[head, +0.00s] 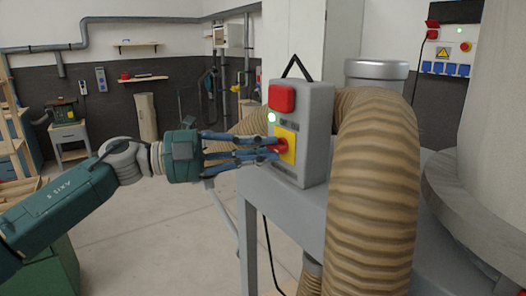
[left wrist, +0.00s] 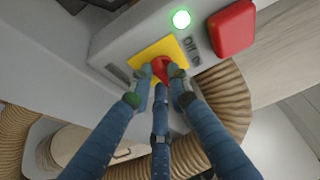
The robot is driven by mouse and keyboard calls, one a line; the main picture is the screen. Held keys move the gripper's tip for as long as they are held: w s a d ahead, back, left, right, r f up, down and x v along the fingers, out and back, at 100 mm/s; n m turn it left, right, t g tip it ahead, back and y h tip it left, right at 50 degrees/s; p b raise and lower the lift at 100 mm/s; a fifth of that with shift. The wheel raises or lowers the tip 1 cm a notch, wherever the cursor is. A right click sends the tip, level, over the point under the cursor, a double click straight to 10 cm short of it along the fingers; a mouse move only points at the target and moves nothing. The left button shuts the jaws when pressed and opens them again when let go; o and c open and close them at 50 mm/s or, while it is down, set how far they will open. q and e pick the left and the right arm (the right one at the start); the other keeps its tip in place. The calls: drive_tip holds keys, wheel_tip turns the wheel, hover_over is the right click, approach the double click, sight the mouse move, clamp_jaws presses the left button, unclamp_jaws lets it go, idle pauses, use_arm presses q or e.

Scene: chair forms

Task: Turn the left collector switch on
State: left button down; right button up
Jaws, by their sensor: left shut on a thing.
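The collector switch box (head: 316,132) is a grey upright box on a grey stand. It carries a red square button (head: 282,99), a lit green lamp (head: 271,117), and a red rotary knob (head: 280,146) on a yellow plate (head: 290,140). My left gripper (head: 276,147) reaches in from the left with its blue fingers closed around the red knob. In the left wrist view, the fingers grip the knob (left wrist: 161,68), and the lamp (left wrist: 181,19) glows green. "Off" and "On" lettering shows beside the plate, partly hard to read. My right gripper is not in view.
A thick tan ribbed hose (head: 372,190) curves down right beside the box. A large pale cylinder (head: 490,110) stands at the far right. A wall panel (head: 450,45) with sockets hangs behind. The floor (head: 180,215) under my left arm is clear.

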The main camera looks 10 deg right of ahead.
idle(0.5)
use_arm(q)
drive_tip(key=c, duration=1.6)
unclamp_jaws()
drive_tip(key=shift+c, duration=0.2)
drive_tip(key=a, duration=1.2)
